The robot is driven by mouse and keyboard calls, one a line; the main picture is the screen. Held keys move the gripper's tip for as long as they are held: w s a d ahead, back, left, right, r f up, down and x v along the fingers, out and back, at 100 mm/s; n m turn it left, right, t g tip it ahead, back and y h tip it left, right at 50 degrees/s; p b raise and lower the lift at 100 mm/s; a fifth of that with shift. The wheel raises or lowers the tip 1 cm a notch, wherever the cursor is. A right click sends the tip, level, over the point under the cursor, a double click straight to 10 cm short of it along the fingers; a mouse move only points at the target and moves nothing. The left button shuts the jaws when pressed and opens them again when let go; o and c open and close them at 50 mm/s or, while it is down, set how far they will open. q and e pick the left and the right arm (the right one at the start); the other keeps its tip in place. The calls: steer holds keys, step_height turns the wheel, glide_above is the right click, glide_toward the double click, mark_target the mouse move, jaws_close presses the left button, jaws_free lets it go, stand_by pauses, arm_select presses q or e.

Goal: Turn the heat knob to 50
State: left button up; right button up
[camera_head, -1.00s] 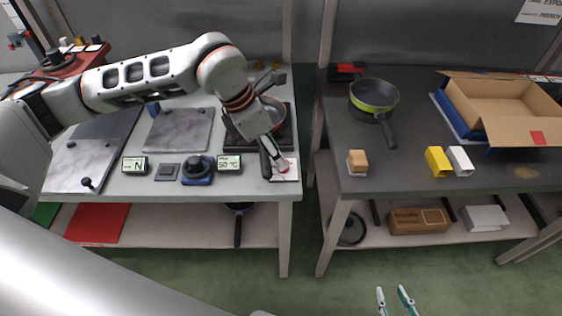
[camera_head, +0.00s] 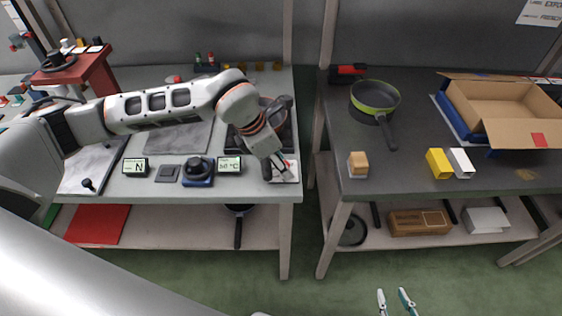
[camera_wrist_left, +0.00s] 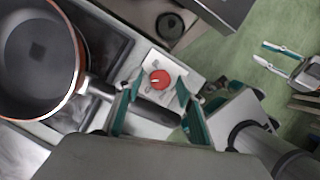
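The red heat knob (camera_wrist_left: 160,79) sits on a white plate (camera_wrist_left: 177,69) in the left wrist view. A white pointer mark shows on its left side. My left gripper (camera_wrist_left: 159,88) is open, with its green-edged fingers spread on either side of the knob; I cannot tell whether they touch it. In the head view my left gripper (camera_head: 277,168) is over the plate (camera_head: 291,174) at the table's front right corner and mostly hides the knob. A small display (camera_head: 229,165) appears to read 50 °C, though small. My right gripper (camera_head: 396,302) is open and empty over the floor.
A pan with an orange rim (camera_wrist_left: 78,62) sits beside the plate, its handle reaching close to my left gripper. A black dial on a blue base (camera_head: 198,171) and another display (camera_head: 135,167) stand to the left. A gap separates the right table (camera_head: 420,140).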

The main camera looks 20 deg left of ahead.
arm_select(q)
steer(key=shift+c, duration=0.3)
jaws_close()
steer(key=shift+w+m+g+h, duration=0.15)
steer(key=shift+m+g+h, duration=0.15)
steer(key=shift+m, duration=0.8)
steer(key=shift+m+g+h, duration=0.3)
steer(key=shift+m+g, duration=0.2)
steer(key=shift+m, duration=0.8)
steer(key=shift+o, duration=0.3)
jaws_free()
